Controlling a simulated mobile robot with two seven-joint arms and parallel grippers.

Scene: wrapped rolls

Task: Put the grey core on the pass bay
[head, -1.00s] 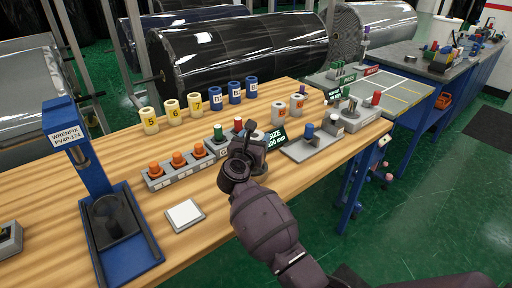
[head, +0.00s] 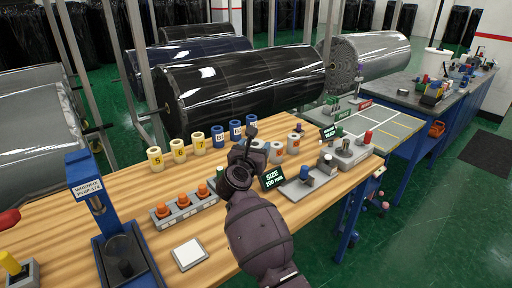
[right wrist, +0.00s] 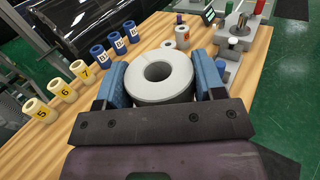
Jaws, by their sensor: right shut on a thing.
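The grey core (right wrist: 160,76), a thick pale ring with a round hole, sits between the blue pads of my right gripper (right wrist: 165,88) in the right wrist view. The gripper is shut on it. In the head view my right gripper (head: 245,152) is over the middle of the wooden bench, behind the row of orange-topped pieces; its fingers are mostly hidden by my wrist. A marked grey-green panel (head: 385,127) at the bench's far right has a green sign (head: 343,115) and a red sign (head: 364,104); their lettering is too small to read surely. My left gripper is not in view.
Yellow numbered cores (head: 177,150) and blue cores (head: 236,131) stand along the back. Grey cores (head: 293,143) stand right of my gripper. A "SIZE" display (head: 271,179), a grey fixture (head: 305,180) and a blue press (head: 90,190) stand on the bench.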

